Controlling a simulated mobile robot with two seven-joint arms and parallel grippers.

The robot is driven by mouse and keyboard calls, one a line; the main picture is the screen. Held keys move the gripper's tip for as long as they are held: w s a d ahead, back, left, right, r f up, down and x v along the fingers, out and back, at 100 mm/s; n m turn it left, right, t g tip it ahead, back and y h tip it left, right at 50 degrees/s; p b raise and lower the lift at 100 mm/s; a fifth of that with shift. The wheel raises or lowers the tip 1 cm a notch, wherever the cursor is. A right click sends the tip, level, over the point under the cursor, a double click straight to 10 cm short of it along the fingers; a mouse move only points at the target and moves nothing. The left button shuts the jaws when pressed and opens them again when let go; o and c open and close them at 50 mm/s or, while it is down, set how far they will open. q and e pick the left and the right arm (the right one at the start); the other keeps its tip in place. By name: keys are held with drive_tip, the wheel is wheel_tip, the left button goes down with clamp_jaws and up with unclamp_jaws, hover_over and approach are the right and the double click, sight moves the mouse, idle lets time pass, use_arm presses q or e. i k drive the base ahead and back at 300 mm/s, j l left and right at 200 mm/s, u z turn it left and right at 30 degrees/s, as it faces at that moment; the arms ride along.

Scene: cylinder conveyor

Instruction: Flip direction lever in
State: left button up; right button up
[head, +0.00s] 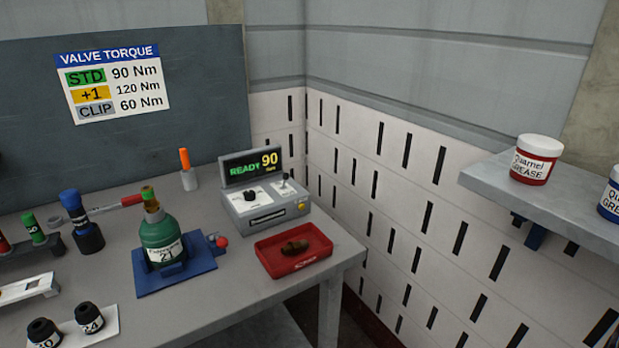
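A black knob (249,195) sits on the left panel. Which way the lever is set is too small to tell. Neither of my grippers is in view.
A red tray (268,262) holding a brown part sits in front of the box. A green cylinder (162,238) stands on a blue base (146,284) to the left. A shelf (500,192) with jars juts out at right.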

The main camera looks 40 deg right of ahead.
sight(285, 177)
drive_tip(key=l+z, duration=0.1)
drive_tip(key=z, duration=0.85)
